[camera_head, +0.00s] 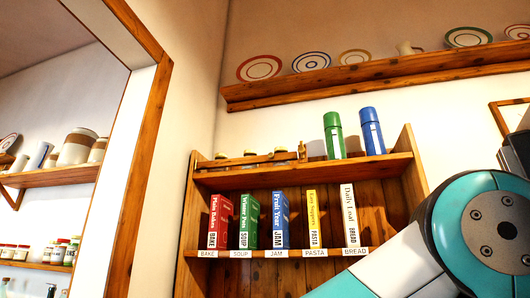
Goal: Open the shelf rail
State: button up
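A pine shelf unit (407,172) stands against the wall at the centre. A thin wooden rail (248,160) runs across the left part of its upper shelf, in front of several small jars (251,153). The rail's left end is near the unit's left side, and its right end is by a short upright wooden piece (302,151). I cannot tell how the rail is fastened. My gripper is not in view. Only a teal and white part of my arm shows at the lower right, hiding the unit's lower right corner.
A green flask (334,136) and a blue flask (371,131) stand right of the rail. Several labelled books (280,220) stand on the shelf below. A plate rack (375,75) hangs above. A door frame (150,150) is at left, with more shelves beyond.

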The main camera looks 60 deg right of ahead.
aim_at(271, 157)
jog(key=u, duration=0.3)
jog(key=i, duration=0.7)
jog(key=z, duration=1)
